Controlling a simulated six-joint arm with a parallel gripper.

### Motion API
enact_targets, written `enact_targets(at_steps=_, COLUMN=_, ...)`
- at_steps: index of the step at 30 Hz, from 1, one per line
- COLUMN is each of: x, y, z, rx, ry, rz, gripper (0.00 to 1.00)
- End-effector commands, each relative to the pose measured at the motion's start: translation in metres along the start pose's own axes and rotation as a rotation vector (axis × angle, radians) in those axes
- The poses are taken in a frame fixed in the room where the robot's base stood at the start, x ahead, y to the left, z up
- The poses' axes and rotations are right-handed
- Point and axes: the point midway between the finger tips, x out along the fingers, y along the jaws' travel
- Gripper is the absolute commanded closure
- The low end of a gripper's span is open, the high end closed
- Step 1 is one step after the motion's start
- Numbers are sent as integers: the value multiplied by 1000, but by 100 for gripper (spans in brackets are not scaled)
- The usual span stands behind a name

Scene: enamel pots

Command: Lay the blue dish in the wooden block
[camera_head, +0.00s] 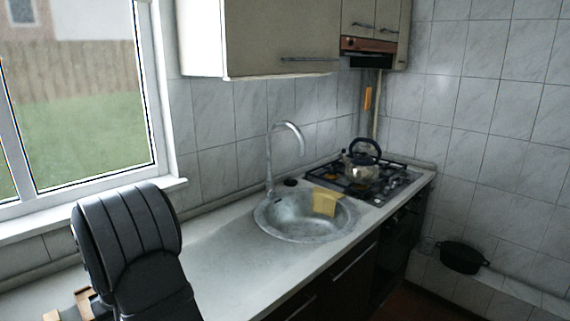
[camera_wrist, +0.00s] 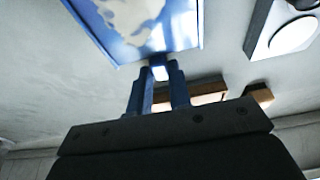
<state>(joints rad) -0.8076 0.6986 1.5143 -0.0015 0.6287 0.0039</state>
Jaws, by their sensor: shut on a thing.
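The blue dish (camera_wrist: 130,20) is at the top of the wrist view, cut off by the frame. It has a blue rim and pale patches on its face. My gripper (camera_wrist: 159,72) is shut on its near edge with blue fingers. The wooden block (camera_wrist: 208,94) lies behind and right of the fingers, partly hidden by them and by my gripper body. In the head view, my black arm hides the dish and the gripper. Light wooden pieces, likely the block (camera_head: 86,294), show beside the arm at the lower left.
A grey item with a white round (camera_wrist: 292,36) stands right of the dish. The sink (camera_head: 290,226) holds a yellow cloth or sponge (camera_head: 325,202). A tap (camera_head: 270,160) rises behind it. A kettle (camera_head: 362,165) stands on the hob. The counter (camera_head: 235,250) between arm and sink is clear.

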Motion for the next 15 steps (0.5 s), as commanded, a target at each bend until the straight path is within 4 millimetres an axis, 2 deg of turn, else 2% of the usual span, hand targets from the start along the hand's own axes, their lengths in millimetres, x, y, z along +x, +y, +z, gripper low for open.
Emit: enact_targets(at_steps=15, x=-5, y=0, z=-2, rx=0, ry=1, rz=0, gripper=100)
